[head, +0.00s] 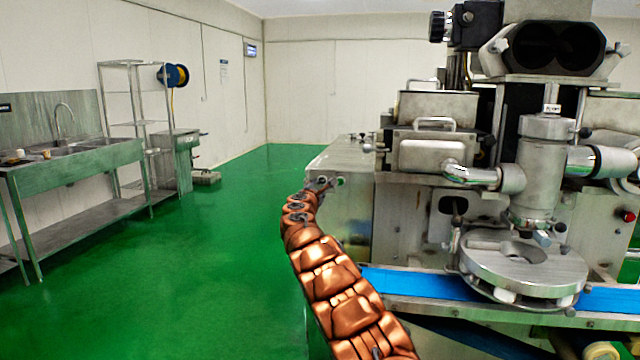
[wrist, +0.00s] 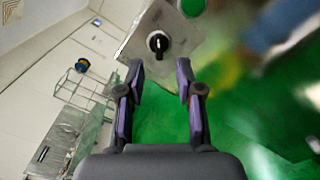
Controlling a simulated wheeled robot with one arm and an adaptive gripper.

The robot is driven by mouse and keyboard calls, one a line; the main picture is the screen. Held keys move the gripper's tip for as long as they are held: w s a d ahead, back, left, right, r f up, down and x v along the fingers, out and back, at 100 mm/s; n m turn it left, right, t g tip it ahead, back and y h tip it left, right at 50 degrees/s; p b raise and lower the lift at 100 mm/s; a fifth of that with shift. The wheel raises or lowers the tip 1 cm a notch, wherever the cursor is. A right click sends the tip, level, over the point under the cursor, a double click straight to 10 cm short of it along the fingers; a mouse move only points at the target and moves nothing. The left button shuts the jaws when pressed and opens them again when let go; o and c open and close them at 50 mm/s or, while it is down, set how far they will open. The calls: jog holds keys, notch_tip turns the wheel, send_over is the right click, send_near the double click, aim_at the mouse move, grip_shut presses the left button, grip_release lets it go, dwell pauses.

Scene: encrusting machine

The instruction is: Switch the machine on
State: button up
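The encrusting machine (head: 400,210) is a large grey metal body on the right in the head view. My copper-coloured arm reaches to the end panel of its left box, where a small green button (head: 341,181) shows. In the wrist view the metal panel (wrist: 140,40) is tilted and carries a black rotary switch (wrist: 158,44) with a pale pointer line. A green button (wrist: 193,5) is cut by the top edge. My gripper (wrist: 160,75) is open and empty, its two fingers apart below the switch and apparently not touching it. In the head view my gripper (head: 318,186) is small, its fingers unclear.
A blue conveyor belt (head: 420,283) and round metal turntable (head: 525,265) stand right of my arm. A red button (head: 629,216) is at the far right. A steel sink bench (head: 80,165) and rack (head: 130,125) stand left. The green floor between is clear.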

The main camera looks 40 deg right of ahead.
aim_at(321, 183)
jog(key=shift+p+x, duration=0.4)
jog(key=shift+x, duration=0.4)
jog(key=shift+p+x, duration=1.05)
jog(key=shift+x, duration=0.3)
jog(key=shift+w+d, duration=0.25)
jog(key=shift+d, duration=0.05)
grip_shut()
